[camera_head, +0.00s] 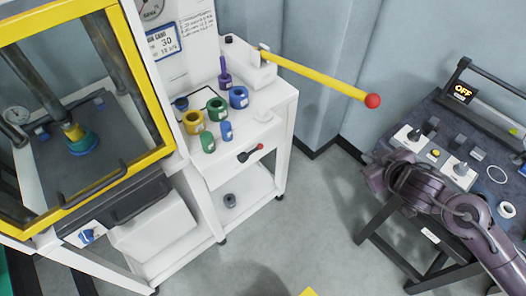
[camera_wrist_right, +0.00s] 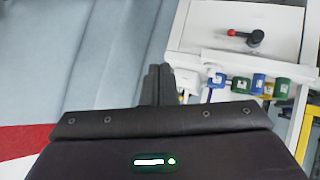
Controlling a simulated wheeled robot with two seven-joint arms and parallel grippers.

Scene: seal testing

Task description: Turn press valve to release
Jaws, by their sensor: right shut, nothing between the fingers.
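The press valve (camera_head: 249,153), a black handle with a red tip, sits on the white front of the pump cart (camera_head: 232,172). Its red end points up and right. In the right wrist view the valve (camera_wrist_right: 246,37) shows at the upper right on its white panel. My right gripper (camera_head: 373,178) is at the right in the head view, well apart from the valve and beside the dark table. In the right wrist view its dark fingers (camera_wrist_right: 158,85) are together, with nothing between them. My left gripper is not in view.
A long yellow lever (camera_head: 318,76) with a red knob reaches out above the cart. Colored rings (camera_head: 217,109) stand on the cart top. The yellow-framed press (camera_head: 150,78) is at the left. A dark table (camera_head: 377,150) with devices is at the right. Open floor lies between.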

